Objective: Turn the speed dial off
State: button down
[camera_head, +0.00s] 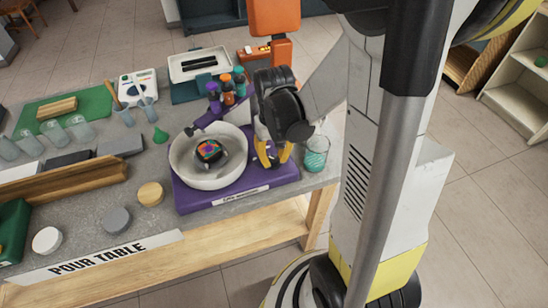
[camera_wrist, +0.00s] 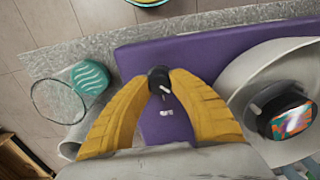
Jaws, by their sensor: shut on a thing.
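In the wrist view, the small black speed dial (camera_wrist: 158,80) sits on the purple machine base (camera_wrist: 200,50). A pale pointer mark shows on the dial. The two yellow fingers of my gripper (camera_wrist: 160,78) are shut on the dial, one tip on each side of it. Small white markings lie on the purple surface just below the dial; I cannot read them. In the head view, the purple machine (camera_head: 240,199) stands at the table's right end with a white bowl (camera_head: 184,172) on it. My gripper (camera_head: 272,160) is at its right side, and the dial is hidden there.
A glass with teal contents (camera_head: 316,155) stands close to the right of my gripper. Inside the bowl is a dark piece with a multicoloured top (camera_head: 209,150). Round discs (camera_head: 117,219) lie left on the table.

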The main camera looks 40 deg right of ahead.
aim_at(274, 159)
jog(key=c, duration=1.1)
grip_release()
jog(key=shift+r, duration=0.1)
notch_tip(274, 159, up, 12)
jog(key=shift+f, duration=0.1)
jog(key=s+a+r+n+t, duration=0.1)
jog(key=a+t, duration=0.1)
jog(key=a, duration=0.1)
jog(key=s+a+r+n+t, duration=0.1)
jog(key=a+r+t, duration=0.1)
jog(key=a, duration=0.2)
jog(key=s+a+r+n+t, duration=0.1)
jog(key=s+a+t, duration=0.1)
jog(key=a+t, duration=0.1)
jog(key=shift+a+r, duration=0.25)
jog(key=shift+a, duration=0.5)
